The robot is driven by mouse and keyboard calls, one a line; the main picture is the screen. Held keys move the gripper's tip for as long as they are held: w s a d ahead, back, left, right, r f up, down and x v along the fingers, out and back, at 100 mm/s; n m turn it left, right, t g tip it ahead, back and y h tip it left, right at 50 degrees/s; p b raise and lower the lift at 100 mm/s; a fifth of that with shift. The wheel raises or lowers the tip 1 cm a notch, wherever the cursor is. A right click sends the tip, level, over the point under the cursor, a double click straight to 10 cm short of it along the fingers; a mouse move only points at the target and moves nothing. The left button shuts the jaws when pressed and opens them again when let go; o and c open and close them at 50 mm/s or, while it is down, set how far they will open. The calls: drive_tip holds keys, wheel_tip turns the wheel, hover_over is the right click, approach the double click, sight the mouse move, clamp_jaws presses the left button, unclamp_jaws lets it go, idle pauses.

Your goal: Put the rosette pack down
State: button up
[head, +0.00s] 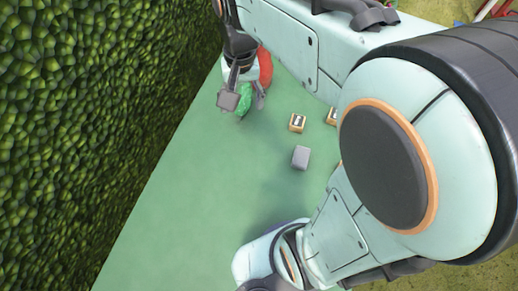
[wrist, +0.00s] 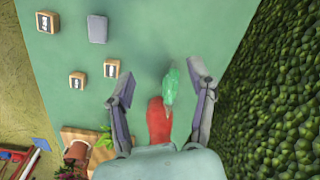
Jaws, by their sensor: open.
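My gripper (head: 244,101) is open at the far end of the green table, with its two fingers spread apart; it also shows in the wrist view (wrist: 160,82). A green crinkled thing (wrist: 171,88) lies between the fingers, with a gap to each finger. A smooth red thing (wrist: 158,122) sits right behind it, partly hidden by the gripper body. The green thing (head: 245,95) and the red thing (head: 265,68) also show in the head view. I cannot tell which of these is the rosette pack, or whether they are joined.
A grey block (head: 301,157) and a small wooden box (head: 297,122) stand on the green table (head: 190,180); several such boxes show in the wrist view. A potted plant (wrist: 78,152) is at the table's end. A hedge (head: 90,100) runs along the left.

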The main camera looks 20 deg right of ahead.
drive_tip(key=s+a+n, duration=0.2)
drive_tip(key=s+n, duration=0.2)
drive_tip(key=s, duration=1)
drive_tip(key=shift+s+a+f+n, duration=0.25)
drive_tip(key=shift+a+f+n, duration=0.05)
drive_tip(key=shift+a+f, duration=0.1)
